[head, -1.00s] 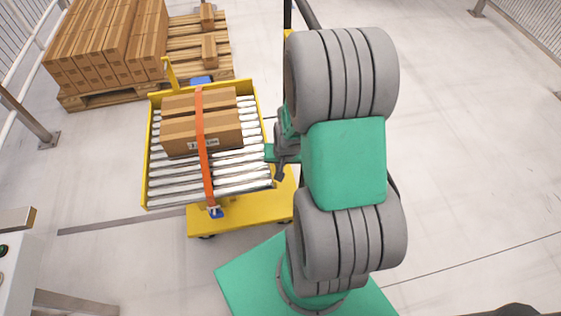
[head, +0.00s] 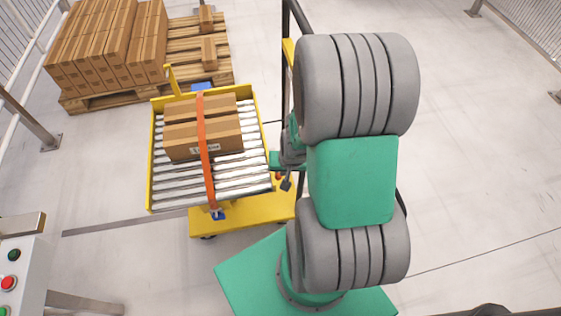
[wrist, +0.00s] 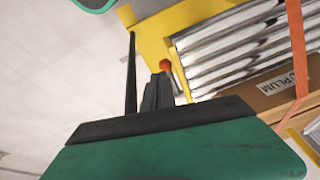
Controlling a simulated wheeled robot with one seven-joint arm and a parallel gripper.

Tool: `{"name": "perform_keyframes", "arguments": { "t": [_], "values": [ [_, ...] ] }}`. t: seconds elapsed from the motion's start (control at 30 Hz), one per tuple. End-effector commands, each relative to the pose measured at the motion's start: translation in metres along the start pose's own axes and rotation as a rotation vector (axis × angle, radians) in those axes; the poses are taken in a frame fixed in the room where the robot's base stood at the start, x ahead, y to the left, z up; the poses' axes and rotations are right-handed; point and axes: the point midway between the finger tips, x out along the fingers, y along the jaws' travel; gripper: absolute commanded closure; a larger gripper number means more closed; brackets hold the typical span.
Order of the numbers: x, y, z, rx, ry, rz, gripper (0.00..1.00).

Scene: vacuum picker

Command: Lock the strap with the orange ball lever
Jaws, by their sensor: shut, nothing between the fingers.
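The orange strap (head: 206,150) runs over two cardboard boxes (head: 203,137) on the yellow roller cart (head: 151,160). It also shows at the right of the wrist view (wrist: 298,50). A blue buckle (head: 218,215) sits at its near end. The orange ball (wrist: 165,65) of the lever shows in the wrist view just beyond my fingertips. In the head view the ball (head: 279,177) is a small spot at the cart's right side. My gripper (head: 287,184) is shut and empty beside it. I cannot tell whether it touches the ball. The lever's shaft is mostly hidden.
A pallet (head: 190,50) with stacked boxes (head: 108,43) stands behind the cart. A control panel (head: 14,265) is at the lower left. A dark post (head: 286,70) rises behind my arm. The floor on the right is clear.

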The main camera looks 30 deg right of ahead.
Motion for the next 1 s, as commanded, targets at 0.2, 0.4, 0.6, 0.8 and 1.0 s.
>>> {"name": "perform_keyframes", "arguments": {
  "t": [0.2, 0.4, 0.6, 0.8, 1.0],
  "values": [
    [-0.026, 0.008, 0.035, 0.0, 0.01, -0.001, 1.0],
    [-0.033, 0.011, 0.049, -0.001, 0.012, -0.002, 1.0],
    [-0.033, 0.011, 0.049, -0.002, 0.012, -0.002, 1.0],
    [-0.035, 0.01, 0.047, -0.005, 0.013, -0.002, 1.0],
    [-0.117, -0.03, 0.001, -0.154, 0.012, -0.015, 1.0]
  ]
}}
